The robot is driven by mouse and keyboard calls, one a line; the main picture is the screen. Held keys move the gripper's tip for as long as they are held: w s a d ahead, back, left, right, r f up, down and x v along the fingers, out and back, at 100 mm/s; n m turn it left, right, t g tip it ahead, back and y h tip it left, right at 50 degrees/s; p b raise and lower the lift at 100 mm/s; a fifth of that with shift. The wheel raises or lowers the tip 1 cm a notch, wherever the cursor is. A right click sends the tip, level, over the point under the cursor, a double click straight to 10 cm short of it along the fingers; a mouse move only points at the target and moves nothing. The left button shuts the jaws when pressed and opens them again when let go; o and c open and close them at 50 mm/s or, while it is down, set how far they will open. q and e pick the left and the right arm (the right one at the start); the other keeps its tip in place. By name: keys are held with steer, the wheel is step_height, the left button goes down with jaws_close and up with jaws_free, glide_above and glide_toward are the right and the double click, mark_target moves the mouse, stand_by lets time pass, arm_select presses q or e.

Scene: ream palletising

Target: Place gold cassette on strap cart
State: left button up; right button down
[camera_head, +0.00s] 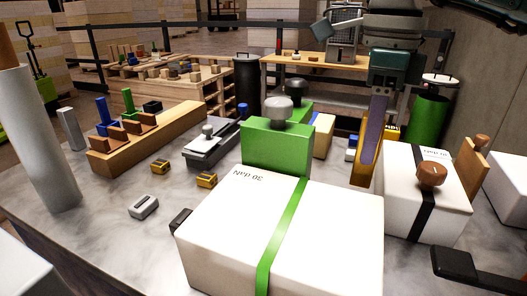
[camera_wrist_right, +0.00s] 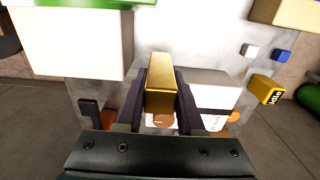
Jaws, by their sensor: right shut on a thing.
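My right gripper (camera_head: 374,140) is shut on the gold cassette (camera_wrist_right: 160,84), which sits upright between the dark fingers in the right wrist view. In the head view the gold cassette (camera_head: 359,174) shows partly behind the purple-grey finger, beside the white strapped ream pack (camera_head: 405,215). A wood-topped cart (camera_head: 318,61) stands at the back behind the worktable; I cannot tell for certain that it is the strap cart. My left gripper is not in view.
A large white pack with a green strap (camera_head: 215,230) and green block (camera_head: 270,145) fills the front middle of the marble worktable (camera_head: 110,240). A wooden rack (camera_head: 155,142), a grey device (camera_head: 212,148) and small yellow blocks (camera_head: 160,166) lie left. A green bin (camera_head: 428,115) stands right.

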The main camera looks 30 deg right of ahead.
mark_target(361, 181)
steer(key=shift+f, duration=3.6)
steer(key=shift+f+b, duration=0.2)
steer(key=shift+b, duration=0.2)
steer(key=c, duration=0.5)
jaws_free()
step_height(361, 181, up, 12)
steer(key=shift+r+p, duration=0.2)
steer(key=shift+p, duration=0.2)
